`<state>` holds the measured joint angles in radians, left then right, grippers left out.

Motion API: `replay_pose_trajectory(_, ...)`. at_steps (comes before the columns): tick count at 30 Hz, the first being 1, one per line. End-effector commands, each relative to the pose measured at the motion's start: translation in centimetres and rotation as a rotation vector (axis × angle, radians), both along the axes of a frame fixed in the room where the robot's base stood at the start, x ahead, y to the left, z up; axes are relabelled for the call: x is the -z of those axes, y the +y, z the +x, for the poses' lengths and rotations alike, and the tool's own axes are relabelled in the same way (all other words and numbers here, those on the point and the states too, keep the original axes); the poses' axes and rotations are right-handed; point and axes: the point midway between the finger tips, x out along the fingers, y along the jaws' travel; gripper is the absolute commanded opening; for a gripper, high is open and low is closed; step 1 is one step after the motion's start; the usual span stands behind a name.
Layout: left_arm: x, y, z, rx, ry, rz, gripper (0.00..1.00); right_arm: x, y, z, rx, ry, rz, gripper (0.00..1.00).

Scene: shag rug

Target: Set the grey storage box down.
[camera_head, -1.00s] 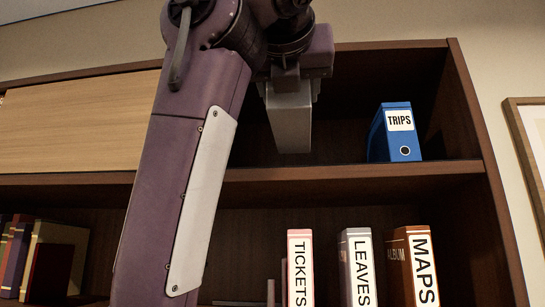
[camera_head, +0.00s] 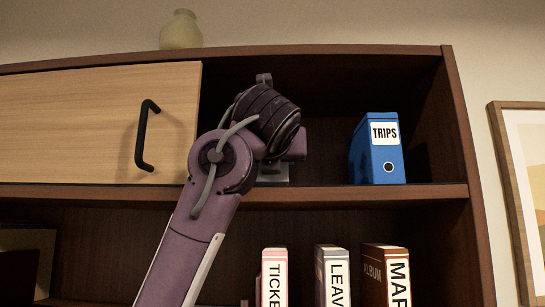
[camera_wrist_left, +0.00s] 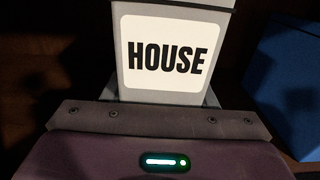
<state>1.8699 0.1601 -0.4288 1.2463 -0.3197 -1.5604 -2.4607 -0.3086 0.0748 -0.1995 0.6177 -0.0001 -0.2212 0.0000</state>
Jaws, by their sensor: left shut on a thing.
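The grey storage box (camera_wrist_left: 168,58) shows its white HOUSE label upright in the left wrist view. In the head view only a small low grey part of the box (camera_head: 274,173) shows, just above the shelf's front edge. My left gripper (camera_wrist_left: 160,108) is shut on the box, inside the open upper compartment. In the head view my wrist hides the fingers and most of the box. I cannot tell whether its base touches the shelf (camera_head: 330,196). My right gripper is in neither view.
A blue TRIPS binder (camera_head: 378,150) stands right of the box, with a gap; its blue side shows in the wrist view (camera_wrist_left: 290,85). A wooden door (camera_head: 85,125) with a black handle closes the left. Labelled binders (camera_head: 333,280) stand below. A vase (camera_head: 181,30) is on top.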

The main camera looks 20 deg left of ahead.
Motion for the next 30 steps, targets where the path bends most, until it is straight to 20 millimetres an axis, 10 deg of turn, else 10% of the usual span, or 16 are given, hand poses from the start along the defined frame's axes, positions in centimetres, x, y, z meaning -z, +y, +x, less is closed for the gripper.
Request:
replay_pose_trajectory(16,1.6,0.0,-0.1,0.001,-0.003,-0.001,0.16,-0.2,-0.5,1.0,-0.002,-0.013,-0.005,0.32)
replay_pose_trajectory(17,1.7,0.0,-0.1,-0.001,0.000,-0.001,0.54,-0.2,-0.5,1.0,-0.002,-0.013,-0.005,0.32)
replay_pose_trajectory(21,1.6,0.0,-0.1,-0.001,0.001,-0.001,0.72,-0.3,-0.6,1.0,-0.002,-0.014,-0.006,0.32)
replay_pose_trajectory(30,1.4,0.0,-0.1,-0.001,0.000,-0.001,0.74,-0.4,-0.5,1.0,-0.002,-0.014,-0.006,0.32)
